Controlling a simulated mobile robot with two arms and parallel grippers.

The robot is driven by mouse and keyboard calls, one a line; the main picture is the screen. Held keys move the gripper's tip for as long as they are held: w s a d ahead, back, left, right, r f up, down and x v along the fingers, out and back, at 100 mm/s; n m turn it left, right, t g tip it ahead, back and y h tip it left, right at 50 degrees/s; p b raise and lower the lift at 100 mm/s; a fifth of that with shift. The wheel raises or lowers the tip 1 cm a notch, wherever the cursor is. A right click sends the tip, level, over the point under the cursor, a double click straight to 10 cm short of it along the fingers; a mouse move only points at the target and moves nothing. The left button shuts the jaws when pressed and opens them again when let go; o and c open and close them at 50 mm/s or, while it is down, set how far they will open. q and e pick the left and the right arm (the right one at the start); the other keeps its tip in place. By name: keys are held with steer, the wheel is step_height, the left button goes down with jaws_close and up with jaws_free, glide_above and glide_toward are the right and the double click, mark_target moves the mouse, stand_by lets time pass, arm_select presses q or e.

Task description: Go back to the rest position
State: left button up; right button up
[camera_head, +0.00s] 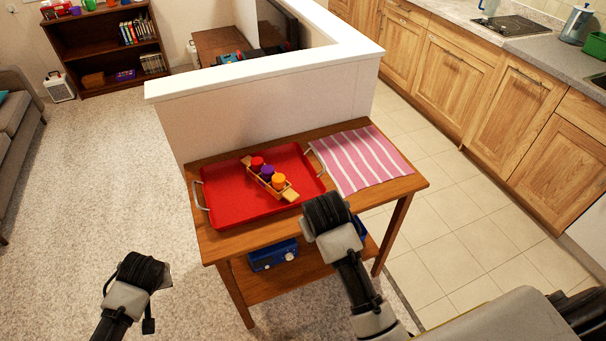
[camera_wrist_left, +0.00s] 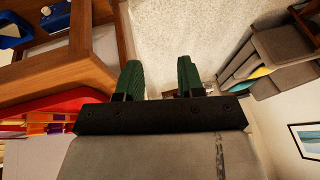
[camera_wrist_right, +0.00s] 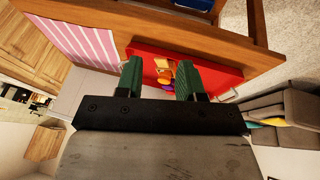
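My left gripper (camera_head: 142,272) hangs over the carpet to the left of the wooden table, apart from it. In the left wrist view its green fingers (camera_wrist_left: 159,78) are spread with nothing between them. My right gripper (camera_head: 328,212) is at the table's front edge in the head view, in front of the red tray (camera_head: 232,192). In the right wrist view its green fingers (camera_wrist_right: 158,78) are spread and hold nothing; the tray shows beyond them. The fingertips are largely hidden in the head view.
The wooden table (camera_head: 410,183) carries the tray, a wooden holder (camera_head: 289,195) with red, purple and orange-topped items, and a pink striped cloth (camera_head: 362,160). A blue box (camera_head: 272,256) sits on the lower shelf. A white half-wall (camera_head: 270,105) stands behind. Carpet at left is clear.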

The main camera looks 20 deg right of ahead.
steer(key=shift+s, duration=0.1)
stand_by(0.3)
